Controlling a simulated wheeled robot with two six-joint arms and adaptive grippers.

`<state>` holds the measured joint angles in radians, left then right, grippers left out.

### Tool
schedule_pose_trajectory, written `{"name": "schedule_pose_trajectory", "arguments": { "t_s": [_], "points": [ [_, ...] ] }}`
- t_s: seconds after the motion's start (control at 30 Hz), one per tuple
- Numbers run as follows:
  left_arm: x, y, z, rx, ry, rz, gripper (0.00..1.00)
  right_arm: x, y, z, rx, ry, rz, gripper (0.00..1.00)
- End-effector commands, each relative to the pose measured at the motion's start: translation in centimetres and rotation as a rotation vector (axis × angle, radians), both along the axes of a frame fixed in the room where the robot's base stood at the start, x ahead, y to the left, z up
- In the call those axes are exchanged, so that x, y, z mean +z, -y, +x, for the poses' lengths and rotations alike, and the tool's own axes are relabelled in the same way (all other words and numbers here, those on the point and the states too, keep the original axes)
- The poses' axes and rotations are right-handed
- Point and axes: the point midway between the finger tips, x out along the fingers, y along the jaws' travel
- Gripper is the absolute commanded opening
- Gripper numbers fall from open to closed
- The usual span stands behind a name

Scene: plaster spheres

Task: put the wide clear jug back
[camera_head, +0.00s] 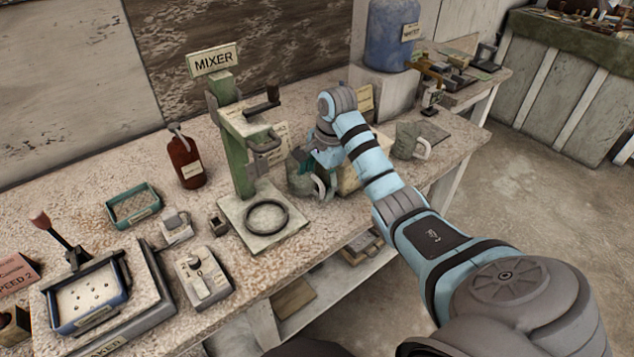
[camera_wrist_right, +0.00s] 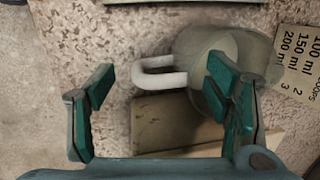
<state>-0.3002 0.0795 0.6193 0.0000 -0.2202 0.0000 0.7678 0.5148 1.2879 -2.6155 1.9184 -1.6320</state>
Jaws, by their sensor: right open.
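A clear greyish jug (camera_head: 299,184) with a pale handle stands on the bench, right of the mixer's base plate. It also shows in the right wrist view (camera_wrist_right: 196,48), its handle pointing left between my fingers. My right gripper (camera_head: 310,160) is open at this jug and partly covers it in the head view. In the wrist view the right finger overlaps the jug's body and the left finger is clear of it; contact cannot be told. A second clear jug (camera_head: 404,139) stands farther right. I cannot tell which jug is the wider. My left gripper is not in view.
The green mixer (camera_head: 235,150) stands left of my right gripper. A pale block (camera_wrist_right: 165,122) lies below the jug's handle, and a measuring card (camera_wrist_right: 299,62) is beside the jug. A blue container (camera_head: 391,40) stands behind. The brown bottle (camera_head: 185,163) is farther left.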

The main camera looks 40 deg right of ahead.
Motion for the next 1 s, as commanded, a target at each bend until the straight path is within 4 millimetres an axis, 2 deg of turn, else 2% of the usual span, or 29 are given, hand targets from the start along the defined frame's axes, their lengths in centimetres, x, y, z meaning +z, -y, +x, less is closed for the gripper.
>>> {"name": "schedule_pose_trajectory", "arguments": {
  "t_s": [0.07,0.2,0.3,0.4,0.53,1.0],
  "points": [
    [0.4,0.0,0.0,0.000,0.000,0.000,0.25,2.0,0.2,-0.3,0.000,0.003,-0.003,0.72],
    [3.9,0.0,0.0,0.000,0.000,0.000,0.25,6.9,0.5,-1.1,0.000,0.000,-0.002,0.72],
    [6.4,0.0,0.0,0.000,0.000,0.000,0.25,9.2,0.7,-1.5,0.000,-0.001,-0.002,0.72],
    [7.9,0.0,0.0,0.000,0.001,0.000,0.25,10.6,0.7,-1.7,0.001,0.000,-0.001,0.72],
    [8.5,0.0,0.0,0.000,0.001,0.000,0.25,11.1,0.8,-1.9,0.001,-0.001,0.000,0.72],
    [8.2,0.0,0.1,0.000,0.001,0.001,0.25,10.7,0.8,-2.0,0.001,-0.001,0.000,0.72]
  ]
}}
